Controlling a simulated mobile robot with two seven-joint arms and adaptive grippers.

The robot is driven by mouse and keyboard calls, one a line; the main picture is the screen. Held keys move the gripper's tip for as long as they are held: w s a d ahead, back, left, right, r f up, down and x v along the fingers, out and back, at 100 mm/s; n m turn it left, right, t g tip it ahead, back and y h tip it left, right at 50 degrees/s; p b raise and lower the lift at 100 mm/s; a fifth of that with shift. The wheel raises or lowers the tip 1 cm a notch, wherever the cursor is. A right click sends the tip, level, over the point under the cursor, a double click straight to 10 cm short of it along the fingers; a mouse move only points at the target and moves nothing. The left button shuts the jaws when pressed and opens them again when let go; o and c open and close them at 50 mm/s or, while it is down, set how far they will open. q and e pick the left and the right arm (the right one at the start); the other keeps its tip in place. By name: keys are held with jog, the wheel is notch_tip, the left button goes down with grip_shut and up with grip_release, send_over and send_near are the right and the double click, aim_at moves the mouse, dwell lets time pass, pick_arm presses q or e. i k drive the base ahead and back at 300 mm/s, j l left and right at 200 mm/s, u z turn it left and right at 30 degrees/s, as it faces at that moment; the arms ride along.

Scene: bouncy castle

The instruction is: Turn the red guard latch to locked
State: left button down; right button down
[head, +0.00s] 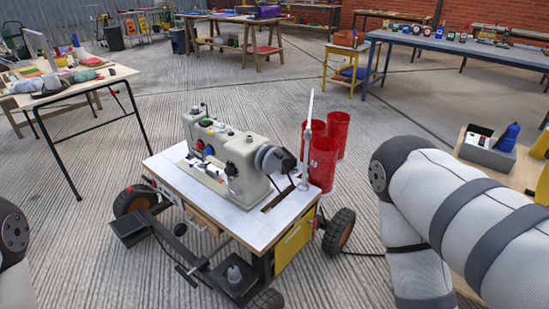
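A beige sewing machine (222,155) stands on the white top (255,222) of a wheeled cart in the middle of the head view. Small red (200,144) and blue (209,151) parts sit on its front, with black knobs around them. I cannot tell which red part is the guard latch, or how it is turned; it is too small here. My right arm (455,215) fills the right side and a bit of my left arm (14,240) shows at the left edge. Neither gripper is in view.
Red bins (323,160) stand close behind the cart's right side, next to a thin white upright post (307,135). The cart has black wheels (338,230) and a yellow panel (294,243). Cluttered tables stand left (75,95), behind and right. Ribbed floor lies open between.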

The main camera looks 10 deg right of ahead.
aim_at(314, 223)
jog(key=i+l+z, duration=0.45)
jog(key=i+z, duration=0.25)
jog(key=i+l+z, duration=0.1)
jog(key=i+z, duration=0.25)
